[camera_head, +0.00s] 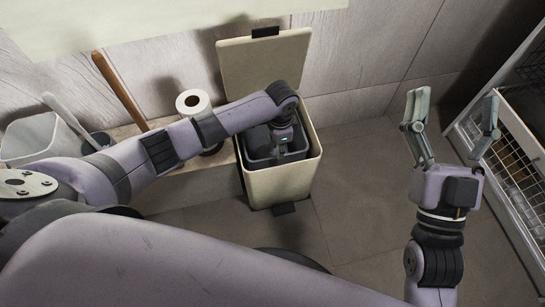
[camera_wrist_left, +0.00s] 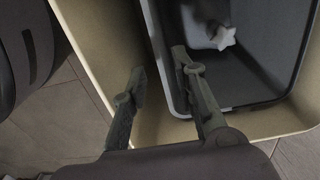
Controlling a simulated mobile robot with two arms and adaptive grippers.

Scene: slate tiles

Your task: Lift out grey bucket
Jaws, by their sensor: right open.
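The grey bucket (camera_head: 260,151) sits inside a beige bin (camera_head: 279,187) whose lid (camera_head: 262,66) stands open behind it. My left gripper (camera_wrist_left: 159,66) reaches down into the bin from above. In the left wrist view its fingers are apart on either side of the wall of the bucket (camera_wrist_left: 248,104), one inside and one in the gap to the bin. I cannot see contact with the wall. A pale, star-ended item (camera_wrist_left: 222,38) lies inside the bucket. My right gripper (camera_head: 453,112) is open and empty, raised to the right of the bin.
A toilet roll (camera_head: 193,103), a wooden handle (camera_head: 119,91) and a pale container (camera_head: 32,139) stand left of the bin. A white rack with baskets (camera_head: 510,170) stands at the right. The tiled floor (camera_head: 350,190) between bin and rack is clear.

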